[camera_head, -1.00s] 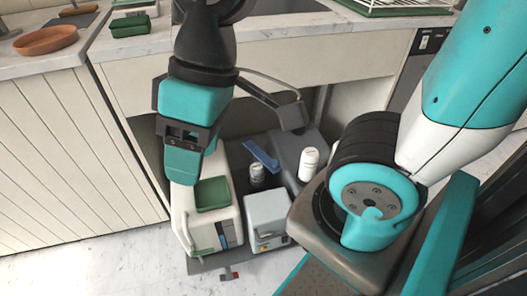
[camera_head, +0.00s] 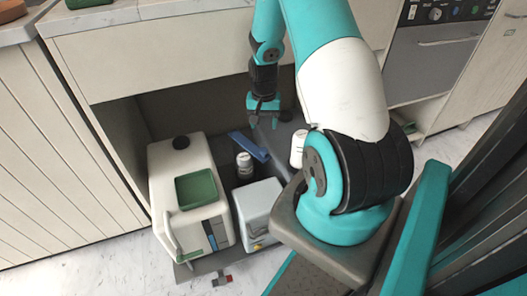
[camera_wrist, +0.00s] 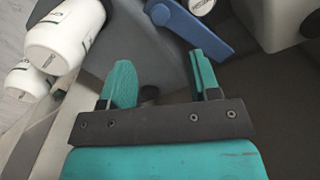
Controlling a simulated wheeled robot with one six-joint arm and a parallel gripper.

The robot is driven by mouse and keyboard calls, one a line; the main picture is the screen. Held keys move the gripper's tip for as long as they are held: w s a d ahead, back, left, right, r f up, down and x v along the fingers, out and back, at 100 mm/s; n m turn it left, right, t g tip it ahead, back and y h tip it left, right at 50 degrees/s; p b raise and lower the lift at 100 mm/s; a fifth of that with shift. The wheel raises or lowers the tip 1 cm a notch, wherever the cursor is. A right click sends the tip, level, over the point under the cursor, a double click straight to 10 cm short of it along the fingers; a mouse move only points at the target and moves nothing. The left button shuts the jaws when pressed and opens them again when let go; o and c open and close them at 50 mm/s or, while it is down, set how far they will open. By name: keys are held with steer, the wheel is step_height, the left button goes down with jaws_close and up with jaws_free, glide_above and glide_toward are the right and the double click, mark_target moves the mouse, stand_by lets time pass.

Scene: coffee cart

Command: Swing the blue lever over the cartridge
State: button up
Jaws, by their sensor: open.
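The blue lever (camera_head: 249,146) is a flat bar lying at an angle on the dark cart, below and slightly left of my gripper (camera_head: 263,119). In the wrist view the blue lever (camera_wrist: 200,30) lies beyond the fingertips of my gripper (camera_wrist: 160,78), apart from them; a round pivot shows near its left part. My gripper is open and empty, pointing down. A white, dark-based cylinder (camera_head: 245,166) stands just in front of the lever. A white bottle (camera_head: 297,148) stands to the right. I cannot tell which of these is the cartridge.
A cream machine with a green tray (camera_head: 196,188) stands left of the lever. A pale grey box (camera_head: 259,208) stands in front. Cabinet walls and the counter (camera_head: 120,12) enclose the recess. In the wrist view, white bottles (camera_wrist: 66,38) are close at upper left.

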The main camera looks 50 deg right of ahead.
mark_target(264, 150)
step_height(264, 150, down, 12)
steer(key=b, duration=0.3)
steer(key=shift+r+b, duration=0.25)
steer(key=shift+b, duration=0.15)
